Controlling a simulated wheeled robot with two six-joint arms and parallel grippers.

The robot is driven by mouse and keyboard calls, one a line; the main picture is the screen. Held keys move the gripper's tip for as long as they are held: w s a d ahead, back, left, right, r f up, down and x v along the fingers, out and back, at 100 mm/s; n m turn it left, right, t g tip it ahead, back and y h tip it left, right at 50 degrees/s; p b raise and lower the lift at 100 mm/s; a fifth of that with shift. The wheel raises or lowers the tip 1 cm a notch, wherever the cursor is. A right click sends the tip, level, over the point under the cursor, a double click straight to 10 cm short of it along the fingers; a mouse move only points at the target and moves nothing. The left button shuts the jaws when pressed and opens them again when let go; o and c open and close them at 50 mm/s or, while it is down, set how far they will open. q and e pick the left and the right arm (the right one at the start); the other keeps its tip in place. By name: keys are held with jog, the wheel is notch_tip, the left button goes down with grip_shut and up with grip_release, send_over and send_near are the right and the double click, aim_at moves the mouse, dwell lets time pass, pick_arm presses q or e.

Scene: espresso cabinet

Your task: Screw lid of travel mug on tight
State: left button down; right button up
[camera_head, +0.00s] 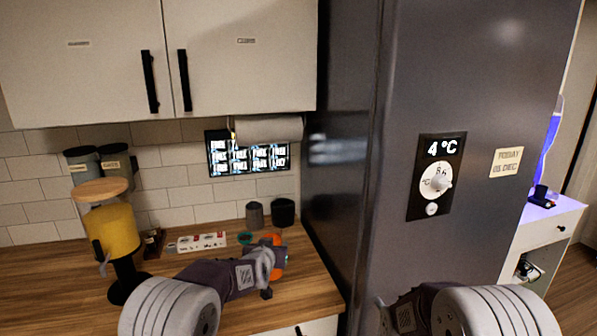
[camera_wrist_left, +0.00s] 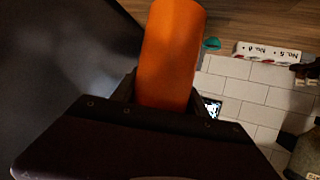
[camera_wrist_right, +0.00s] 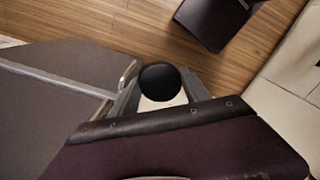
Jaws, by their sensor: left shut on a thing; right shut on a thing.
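The orange travel mug (camera_wrist_left: 172,45) stands out from between the fingers of my left gripper (camera_wrist_left: 166,85), which is shut on it. In the head view, part of the orange mug (camera_head: 273,239) shows behind my left gripper (camera_head: 272,264), above the counter. I cannot tell whether the mug touches the counter. My right gripper (camera_wrist_right: 160,80) is shut on a round black piece, which looks like the mug's lid (camera_wrist_right: 160,82). It is away from the mug, low in front of the fridge. The right fingertips are hidden in the head view.
The tall dark fridge (camera_head: 460,90) stands right of the counter. Wooden floor (camera_wrist_right: 110,22) shows below the right gripper.

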jog(key=m, duration=0.5)
jog(key=shift+w+f, duration=0.1)
jog(key=shift+f, duration=0.05)
jog(key=m, duration=0.4)
jog(key=shift+w+m, duration=0.2)
jog(key=shift+m, duration=0.2)
pick_arm(q)
jog(key=shift+s, duration=0.1)
jog(key=shift+s+f+m+h, duration=0.4)
jog(key=shift+s+h, duration=0.1)
jog(key=shift+s, duration=0.15)
jog(key=s+d+f+m+g+h, duration=0.1)
jog(key=s+f+m+g+h, duration=0.1)
jog(key=s, duration=0.5)
jog(key=s+d+f+m+g+h, duration=0.2)
jog(key=s+f+m+h, duration=0.3)
jog(key=s+f, duration=0.2)
jog(key=shift+d+h, duration=0.3)
